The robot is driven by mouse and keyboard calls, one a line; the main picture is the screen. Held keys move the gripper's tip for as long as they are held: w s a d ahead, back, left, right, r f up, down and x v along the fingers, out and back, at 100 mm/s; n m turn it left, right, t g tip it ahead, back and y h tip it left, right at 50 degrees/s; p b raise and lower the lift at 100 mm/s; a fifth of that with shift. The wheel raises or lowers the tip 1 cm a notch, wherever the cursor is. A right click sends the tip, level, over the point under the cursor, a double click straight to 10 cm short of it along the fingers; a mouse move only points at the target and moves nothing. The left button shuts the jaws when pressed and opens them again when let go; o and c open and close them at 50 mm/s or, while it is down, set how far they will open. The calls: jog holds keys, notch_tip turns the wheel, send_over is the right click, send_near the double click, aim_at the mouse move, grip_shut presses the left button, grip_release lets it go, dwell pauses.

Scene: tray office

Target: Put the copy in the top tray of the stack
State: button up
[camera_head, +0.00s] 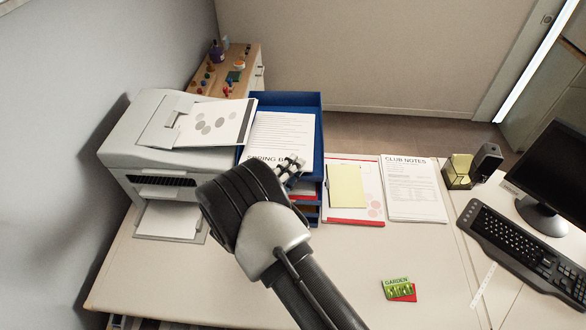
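The blue tray stack (318,125) stands right of the printer, with several levels. A printed white sheet (285,128) headed "SPRING B..." lies in its top tray; the heading is partly hidden by my gripper. A white sheet with grey dots (212,124) rests on the printer's upper feeder, its right edge reaching to the tray's left side. Another white sheet (168,220) lies in the printer's lower output; no print shows on it. I cannot tell for sure which sheet is the copy. My gripper (291,168) is over the front of the top tray; its fingers are mostly hidden.
The printer (150,140) stands at the left. Right of the stack lie a red-edged sheet with a yellow pad (346,185), the "CLUB NOTES" sheet (414,190), a holder (457,172), a keyboard (520,245) and a monitor (555,170). A garden packet (398,289) lies in front; desk around it is clear.

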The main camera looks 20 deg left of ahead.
jog(key=shift+f, duration=0.1)
jog(key=v, duration=1.2)
dwell(0.4)
